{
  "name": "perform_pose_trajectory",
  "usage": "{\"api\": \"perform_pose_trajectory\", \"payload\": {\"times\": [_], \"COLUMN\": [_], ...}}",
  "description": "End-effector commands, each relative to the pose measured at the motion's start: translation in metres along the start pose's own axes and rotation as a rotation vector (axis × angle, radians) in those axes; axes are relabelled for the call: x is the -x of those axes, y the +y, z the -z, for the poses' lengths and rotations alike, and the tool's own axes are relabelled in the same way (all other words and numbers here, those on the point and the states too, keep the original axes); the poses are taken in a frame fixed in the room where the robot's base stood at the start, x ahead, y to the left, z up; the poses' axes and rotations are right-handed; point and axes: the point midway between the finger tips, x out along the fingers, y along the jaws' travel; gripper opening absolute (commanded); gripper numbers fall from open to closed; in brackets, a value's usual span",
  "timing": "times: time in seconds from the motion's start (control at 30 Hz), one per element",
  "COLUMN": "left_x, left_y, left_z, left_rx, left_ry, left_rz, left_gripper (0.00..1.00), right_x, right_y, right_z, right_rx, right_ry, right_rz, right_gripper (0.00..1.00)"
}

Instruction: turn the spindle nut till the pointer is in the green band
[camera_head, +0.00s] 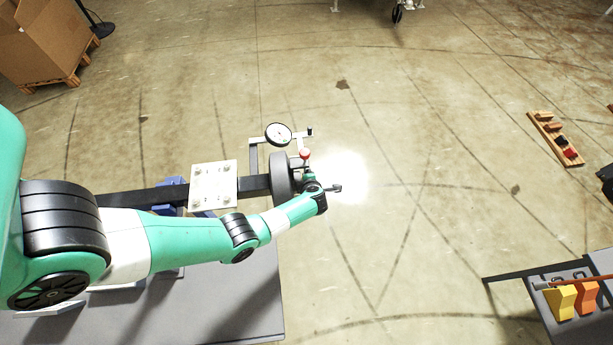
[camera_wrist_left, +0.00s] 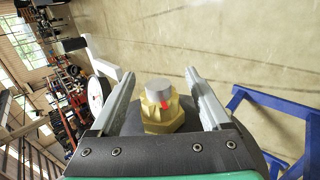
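The gold castellated spindle nut (camera_wrist_left: 160,118) is in the left wrist view, around a grey spindle end (camera_wrist_left: 158,89) with a red mark at its side. My left gripper (camera_wrist_left: 160,75) is open, one finger on each side of the nut, with visible gaps. In the head view, my left gripper (camera_head: 334,188) is at the right end of the hub (camera_head: 281,174), and the nut is hidden there. The white dial gauge (camera_head: 278,133) stands behind the hub; its pointer and green band are too small to read. My right gripper's fingers are not visible.
A red knob (camera_head: 305,153) stands close to my left gripper. A pale plate (camera_head: 212,186) sits on the dark axle beam. A wooden tool rack (camera_head: 555,138) lies at the right, and yellow and orange blocks (camera_head: 563,301) are at lower right. Open floor lies between.

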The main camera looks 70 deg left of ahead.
Motion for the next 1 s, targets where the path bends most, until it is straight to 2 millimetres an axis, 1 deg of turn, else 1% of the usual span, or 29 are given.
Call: {"api": "perform_pose_trajectory", "payload": {"times": [0.17, 0.27, 0.5, 0.6, 0.7, 0.8, 1.0], "left_x": [0.004, 0.017, 0.074, 0.095, 0.108, 0.116, 0.116], "left_y": [0.001, 0.003, 0.004, 0.003, 0.002, 0.001, 0.0], "left_z": [0.0, 0.0, -0.001, 0.0, 0.0, 0.0, 0.0], "left_rx": [-0.001, -0.002, -0.003, -0.002, -0.001, 0.0, 0.0], "left_ry": [0.0, -0.002, -0.005, -0.004, -0.002, -0.001, 0.001], "left_rz": [0.0, 0.0, -0.001, 0.0, 0.0, 0.0, 0.0], "left_gripper": [0.81, 0.81, 0.81, 0.81, 0.81, 0.81, 0.81], "right_x": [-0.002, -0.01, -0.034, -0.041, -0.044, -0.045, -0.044], "right_y": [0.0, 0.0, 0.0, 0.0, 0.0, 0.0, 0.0], "right_z": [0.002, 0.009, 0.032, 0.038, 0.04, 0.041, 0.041], "right_rx": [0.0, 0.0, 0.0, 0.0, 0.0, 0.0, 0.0], "right_ry": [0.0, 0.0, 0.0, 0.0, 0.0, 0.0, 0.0], "right_rz": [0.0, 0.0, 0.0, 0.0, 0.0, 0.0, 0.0], "right_gripper": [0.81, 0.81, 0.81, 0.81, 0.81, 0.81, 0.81]}}
